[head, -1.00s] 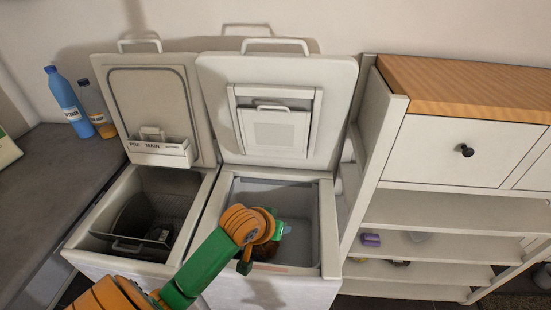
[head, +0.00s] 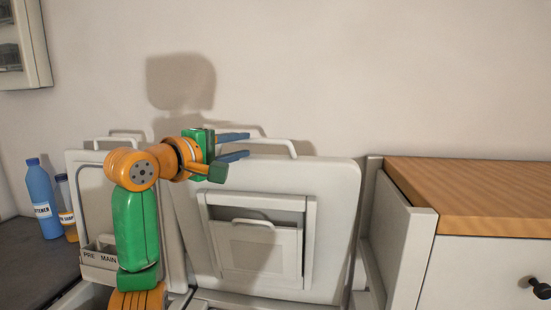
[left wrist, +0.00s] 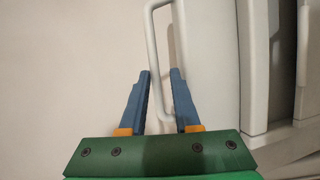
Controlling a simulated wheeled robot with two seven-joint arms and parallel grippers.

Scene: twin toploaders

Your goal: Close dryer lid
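The dryer lid (head: 340,215) stands open and upright against the wall, above the right-hand machine, with a panelled filter cover (head: 258,255) on its inner face. Its white bar handle (head: 275,142) is on the top edge. My left gripper (head: 248,146) is open, with blue fingers at the handle's left part. In the left wrist view, the handle (left wrist: 152,40) runs between the two spread fingers of my left gripper (left wrist: 160,73); contact cannot be told. The dryer's opening is mostly out of the picture. My right gripper is not in view.
The washer lid (head: 90,185) with its detergent drawer (head: 100,262) stands open at the left, partly hidden by my arm. Two bottles (head: 42,198) stand on the dark counter (head: 35,270). A cabinet with a wooden top (head: 480,195) is at the right.

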